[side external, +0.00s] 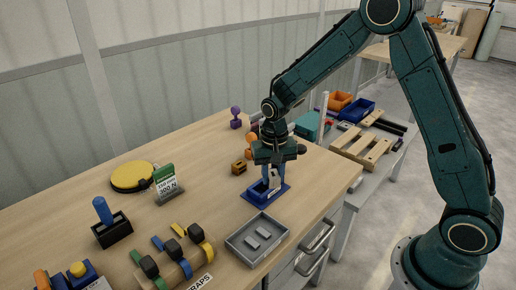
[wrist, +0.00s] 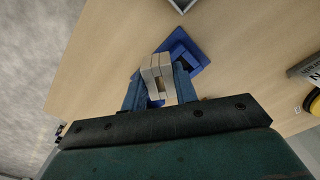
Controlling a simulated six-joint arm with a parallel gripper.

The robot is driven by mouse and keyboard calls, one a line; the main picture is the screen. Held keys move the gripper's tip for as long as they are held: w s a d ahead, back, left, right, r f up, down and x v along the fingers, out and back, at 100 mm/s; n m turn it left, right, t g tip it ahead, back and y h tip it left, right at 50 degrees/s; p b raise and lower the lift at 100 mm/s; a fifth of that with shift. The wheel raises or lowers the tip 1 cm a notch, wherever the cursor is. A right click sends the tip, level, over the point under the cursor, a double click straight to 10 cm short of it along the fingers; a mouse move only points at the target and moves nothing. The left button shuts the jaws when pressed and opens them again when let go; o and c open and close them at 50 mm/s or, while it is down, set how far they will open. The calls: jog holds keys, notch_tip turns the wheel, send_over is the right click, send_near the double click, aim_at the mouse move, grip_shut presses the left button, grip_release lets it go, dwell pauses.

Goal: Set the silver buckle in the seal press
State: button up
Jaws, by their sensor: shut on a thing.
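My gripper (side external: 272,172) points down over the blue seal press (side external: 256,194) and is shut on a silver buckle. In the wrist view the buckle (wrist: 150,75) is a pale grey block with a slot, held between the blue fingers of my gripper (wrist: 159,84). The press (wrist: 202,53) shows just beyond the buckle there, with a flat blue base and a raised part. The fingers and buckle hide part of the press. I cannot tell whether the buckle touches it.
A grey tray (side external: 236,247) with small grey pieces lies in front of the press. A strap rack (side external: 172,274), a green-and-white sign (side external: 166,184), a yellow disc (side external: 134,177) and a small brown block (side external: 239,167) stand to the left. The table's edge is close on the right.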

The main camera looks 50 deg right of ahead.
jog(key=m, duration=0.1)
jog(key=w+r+m, duration=0.1)
jog(key=m, duration=0.1)
jog(key=w+r+m, duration=0.1)
jog(key=m, duration=0.3)
jog(key=w+r+m, duration=0.1)
jog(key=m, duration=0.1)
jog(key=w+r+m, duration=0.1)
jog(key=m, duration=0.1)
jog(key=shift+r, duration=0.1)
dwell(0.5)
jog(key=shift+f, duration=2.9)
jog(key=shift+f, duration=1.4)
jog(key=o, duration=1.1)
jog(key=shift+s, duration=0.1)
jog(key=shift+c, duration=0.2)
notch_tip(320, 180, up, 14)
